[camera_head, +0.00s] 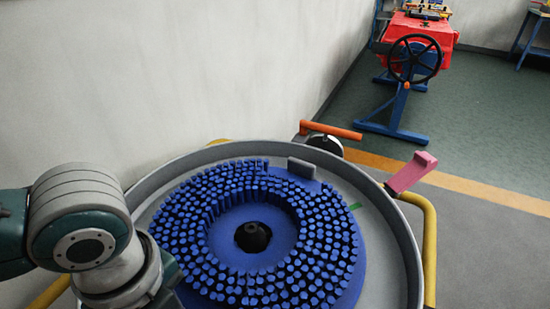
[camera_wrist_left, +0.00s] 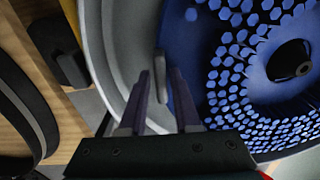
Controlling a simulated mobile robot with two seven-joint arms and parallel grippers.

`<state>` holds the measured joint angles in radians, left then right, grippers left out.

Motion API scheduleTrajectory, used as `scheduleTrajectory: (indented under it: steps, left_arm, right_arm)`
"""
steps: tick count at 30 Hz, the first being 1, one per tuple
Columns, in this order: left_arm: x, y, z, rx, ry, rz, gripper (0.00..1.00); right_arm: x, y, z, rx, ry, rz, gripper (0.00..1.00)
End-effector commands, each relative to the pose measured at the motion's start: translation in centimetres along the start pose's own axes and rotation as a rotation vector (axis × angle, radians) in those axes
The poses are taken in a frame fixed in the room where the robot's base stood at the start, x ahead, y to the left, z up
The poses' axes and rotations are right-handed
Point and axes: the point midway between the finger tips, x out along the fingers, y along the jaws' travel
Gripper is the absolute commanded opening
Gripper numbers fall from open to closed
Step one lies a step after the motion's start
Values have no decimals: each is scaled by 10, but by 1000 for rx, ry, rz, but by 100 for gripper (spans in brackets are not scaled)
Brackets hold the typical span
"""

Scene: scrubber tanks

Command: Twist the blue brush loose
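The blue brush (camera_head: 335,262) is a round disc with many blue bristle tufts and a dark hub (camera_head: 253,237) in its middle. It lies in a grey round tub (camera_head: 408,262). A grey tab (camera_head: 301,168) stands on its far edge in the head view. In the left wrist view, my left gripper (camera_wrist_left: 160,84) is open over the brush's edge. A grey tab (camera_wrist_left: 160,72) shows between and just beyond its fingertips; contact cannot be told. The brush also shows there (camera_wrist_left: 232,75). In the head view my left arm hides the brush's near left part and the gripper is not visible.
An orange lever (camera_head: 331,130) and a pink pad (camera_head: 411,173) stick out at the tub's far side. Yellow rails (camera_head: 430,250) flank the tub. A pale wall (camera_head: 180,70) rises behind. A red machine with a black handwheel (camera_head: 413,59) stands farther off on clear floor.

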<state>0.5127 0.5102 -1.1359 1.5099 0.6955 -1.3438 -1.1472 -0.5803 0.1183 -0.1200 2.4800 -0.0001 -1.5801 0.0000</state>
Motion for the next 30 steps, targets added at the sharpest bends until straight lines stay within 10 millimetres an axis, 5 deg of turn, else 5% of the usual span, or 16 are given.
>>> scheduleTrajectory:
  steps: [5,14,30]
  left_arm:
    - [0,0,0,1,0,-1,52]
    - [-1,3,1,1,-2,10,52]
    - [-93,0,1,1,-1,-1,52]
  right_arm:
    - [0,0,0,0,0,0,36]
    - [-1,0,0,0,0,0,36]
    - [-20,1,-6,-2,0,1,36]
